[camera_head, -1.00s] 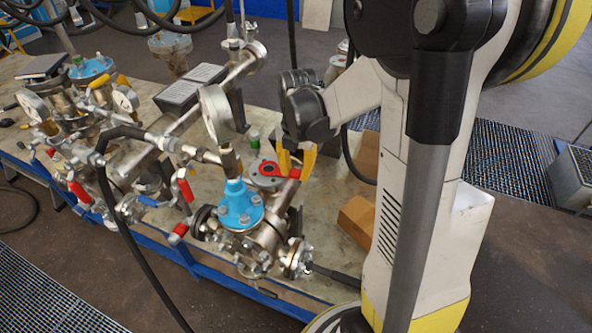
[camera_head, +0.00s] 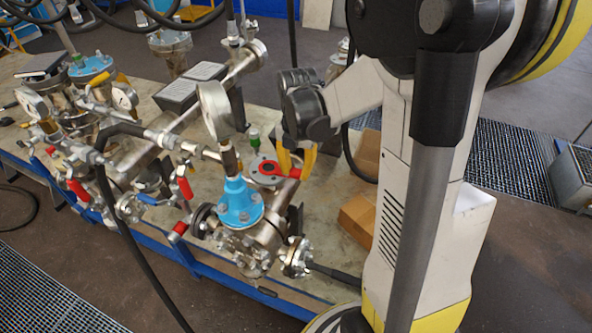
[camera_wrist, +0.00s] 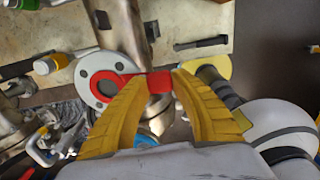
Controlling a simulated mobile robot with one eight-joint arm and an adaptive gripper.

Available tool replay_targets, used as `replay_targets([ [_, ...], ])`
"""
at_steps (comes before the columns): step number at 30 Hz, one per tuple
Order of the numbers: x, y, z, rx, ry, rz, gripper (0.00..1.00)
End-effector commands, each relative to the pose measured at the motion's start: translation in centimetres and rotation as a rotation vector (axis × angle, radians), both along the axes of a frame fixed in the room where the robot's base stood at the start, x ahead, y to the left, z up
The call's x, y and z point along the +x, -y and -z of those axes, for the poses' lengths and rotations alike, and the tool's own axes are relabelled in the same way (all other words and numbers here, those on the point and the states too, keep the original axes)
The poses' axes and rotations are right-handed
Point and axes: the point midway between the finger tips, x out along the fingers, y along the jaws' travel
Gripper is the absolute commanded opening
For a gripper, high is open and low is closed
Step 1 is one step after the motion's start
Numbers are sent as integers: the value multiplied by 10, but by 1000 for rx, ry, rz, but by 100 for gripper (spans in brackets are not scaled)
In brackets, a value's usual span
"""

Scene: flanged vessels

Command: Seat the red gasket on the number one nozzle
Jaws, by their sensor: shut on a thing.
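The red gasket (camera_head: 271,168) is a flat ring with a red tab. My gripper (camera_head: 296,164), with yellow fingers, is shut on the tab (camera_wrist: 159,82). The ring (camera_wrist: 119,87) lies over the face of a grey round nozzle flange with bolt holes (camera_wrist: 88,70), around its dark bore. In the wrist view the ring looks slightly off the flange's middle, toward my fingers. I cannot tell whether it touches the face. The flange also shows in the head view (camera_head: 256,177), behind the blue valve bonnet. No nozzle number is readable.
The blue bonnet (camera_head: 240,203) and a pressure gauge (camera_head: 215,108) stand close at the left of the gasket. Cardboard boxes (camera_head: 358,214) sit on the bench at the right. A green-capped fitting (camera_head: 254,141) stands just behind the flange.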

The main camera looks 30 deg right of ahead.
Motion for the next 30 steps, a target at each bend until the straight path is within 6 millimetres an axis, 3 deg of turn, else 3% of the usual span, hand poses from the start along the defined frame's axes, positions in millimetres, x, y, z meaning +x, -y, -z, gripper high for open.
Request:
replay_targets([
  [8, 0, 0, 0, 0, 0, 0, 3],
  [9, 0, 0, 0, 0, 0, 0, 41],
  [10, 0, 0, 0, 0, 0, 0, 50],
  [17, 0, 0, 0, 0, 0, 0, 52],
  [19, 0, 0, 0, 0, 0, 0, 75],
  [30, 0, 0, -2, 0, 0, 0, 75],
])
